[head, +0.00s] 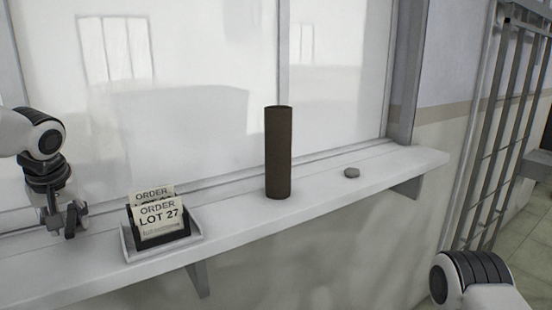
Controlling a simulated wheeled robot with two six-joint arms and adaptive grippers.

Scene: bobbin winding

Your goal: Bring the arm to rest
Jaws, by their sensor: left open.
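My left arm comes in from the left, a white arm with dark joints. Its gripper (68,220) hangs pointing down over the left part of the white ledge, left of the card holder. It is open and I see nothing between its fingers. My right arm shows only as a white and black link at the lower right; its gripper is out of view.
On the ledge (330,184) a tray (190,238) holds order cards (160,216) reading "LOT 27". A tall brown cylinder (278,152) stands upright mid-ledge. A window backs the ledge; a barred gate (490,130) is at right.

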